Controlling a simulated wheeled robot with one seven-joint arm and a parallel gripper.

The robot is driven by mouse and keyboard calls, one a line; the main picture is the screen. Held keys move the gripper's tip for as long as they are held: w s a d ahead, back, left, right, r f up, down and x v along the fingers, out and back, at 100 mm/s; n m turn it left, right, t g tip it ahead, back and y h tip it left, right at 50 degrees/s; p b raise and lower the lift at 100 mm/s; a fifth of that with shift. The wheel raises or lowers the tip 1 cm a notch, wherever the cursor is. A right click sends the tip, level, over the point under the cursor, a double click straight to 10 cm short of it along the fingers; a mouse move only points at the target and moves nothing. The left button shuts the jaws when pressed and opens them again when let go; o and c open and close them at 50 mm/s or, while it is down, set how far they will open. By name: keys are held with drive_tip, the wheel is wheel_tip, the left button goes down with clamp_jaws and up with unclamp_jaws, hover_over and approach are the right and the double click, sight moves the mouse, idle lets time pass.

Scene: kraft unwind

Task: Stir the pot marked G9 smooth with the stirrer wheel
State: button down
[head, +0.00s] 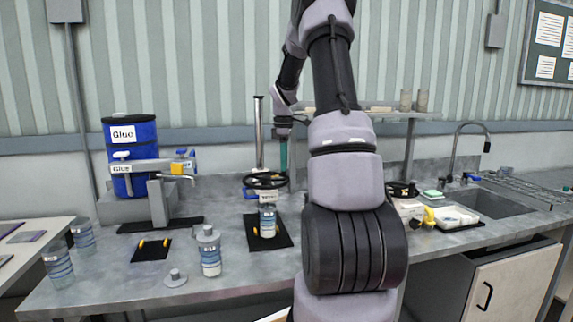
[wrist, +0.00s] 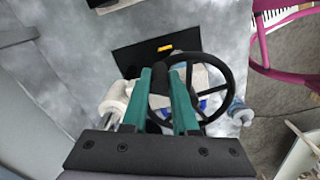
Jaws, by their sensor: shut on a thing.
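The stirrer wheel (head: 267,180) is a black spoked ring on the stirrer stand beside a silver post. In the wrist view the wheel (wrist: 226,92) lies just beyond my fingers. My gripper (head: 283,165) points down at the wheel from above. Its teal fingers (wrist: 171,75) are shut on a black part of the wheel at its left side; the fingers partly hide the contact. A clear pot (head: 268,221) with a blue band and pale contents stands upright below the wheel on a black mat (head: 285,236). Its label is too small to read, so I cannot confirm G9.
Another banded pot (head: 210,254) stands left of the stirrer, with a grey lid-like piece (head: 176,278) near it. More pots (head: 58,264) stand at the far left. A blue Glue drum (head: 144,158) stands behind. A sink (head: 490,203) lies at the right.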

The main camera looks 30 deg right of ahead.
drive_tip(key=shift+w+a+n, duration=0.15)
drive_tip(key=shift+w+n, duration=0.35)
drive_tip(key=shift+n, duration=0.3)
drive_tip(key=shift+w+a+n, duration=0.15)
drive_tip(key=shift+w+n, duration=0.3)
drive_tip(key=shift+n, duration=0.35)
drive_tip(key=c, duration=0.7)
unclamp_jaws()
drive_tip(key=shift+w, duration=0.1)
wheel_tip(320, 180, up, 11)
drive_tip(key=shift+f, duration=0.1)
